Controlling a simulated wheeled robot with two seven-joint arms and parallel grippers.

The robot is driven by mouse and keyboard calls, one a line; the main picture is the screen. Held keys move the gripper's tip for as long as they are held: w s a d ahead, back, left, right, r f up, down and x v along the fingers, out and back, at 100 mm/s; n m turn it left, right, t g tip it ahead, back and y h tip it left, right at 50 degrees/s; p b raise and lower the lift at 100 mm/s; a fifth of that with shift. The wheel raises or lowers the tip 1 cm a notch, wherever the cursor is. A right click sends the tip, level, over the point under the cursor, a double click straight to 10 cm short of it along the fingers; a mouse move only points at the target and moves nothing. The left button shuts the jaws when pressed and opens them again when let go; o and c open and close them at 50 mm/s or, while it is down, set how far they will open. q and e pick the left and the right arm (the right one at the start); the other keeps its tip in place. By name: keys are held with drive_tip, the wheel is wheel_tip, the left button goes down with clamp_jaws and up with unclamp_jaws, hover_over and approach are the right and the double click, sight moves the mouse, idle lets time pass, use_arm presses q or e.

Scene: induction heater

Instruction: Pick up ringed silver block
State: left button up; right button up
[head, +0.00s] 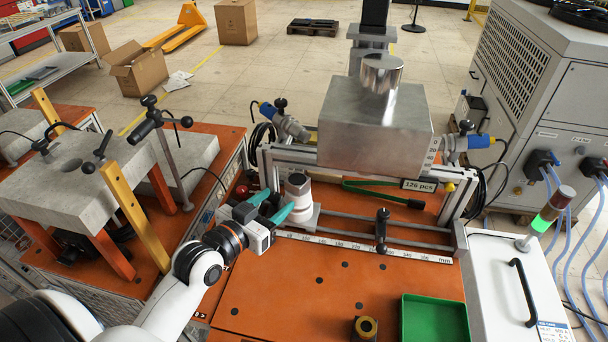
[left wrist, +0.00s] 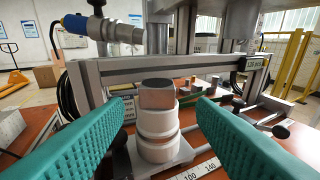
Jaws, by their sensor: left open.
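A silver block with a dark top (head: 297,181) sits upright on a white, ringed round base in the fixture, left of centre in the head view. In the left wrist view the silver block (left wrist: 157,95) is in the middle, with stacked white rings (left wrist: 158,128) below it. My left gripper (head: 272,206) is open, its teal fingers pointing toward the block from the front left. In the left wrist view the fingers stand apart on either side of the block, and no contact is clear. My right gripper is not in view.
A large metal press block (head: 375,125) hangs over a grey frame behind the block. A scale rail (head: 345,245) and a dark-knobbed lever (head: 382,230) lie to the right. The orange tabletop (head: 285,290) is mostly clear.

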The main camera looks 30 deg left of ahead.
sight(292, 184)
use_arm(q)
drive_tip(key=x, duration=0.3)
drive_tip(key=shift+w+d+p, duration=0.1)
drive_tip(key=shift+w+p, duration=0.3)
drive_tip(key=shift+w, duration=0.3)
drive_tip(key=w+p, duration=0.2)
drive_tip(key=w, duration=0.1)
drive_tip(key=shift+w+r, duration=0.1)
drive_tip(key=shift+r, duration=0.15)
drive_tip(key=shift+w+d+f, duration=0.1)
drive_tip(key=shift+w+f, duration=0.15)
drive_tip(key=shift+w, duration=0.25)
drive_tip(key=shift+w+d+f, duration=0.1)
drive_tip(key=shift+w+f, duration=0.15)
drive_tip(key=shift+w, duration=0.25)
drive_tip(key=shift+s, duration=0.1)
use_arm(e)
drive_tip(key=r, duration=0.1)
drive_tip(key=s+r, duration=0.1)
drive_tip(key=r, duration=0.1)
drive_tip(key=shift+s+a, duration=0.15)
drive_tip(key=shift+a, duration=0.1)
use_arm(q)
drive_tip(key=shift+c, duration=1.4)
drive_tip(key=c, duration=0.6)
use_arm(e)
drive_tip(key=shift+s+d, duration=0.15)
use_arm(q)
drive_tip(key=shift+r, duration=0.1)
drive_tip(key=shift+c, duration=0.2)
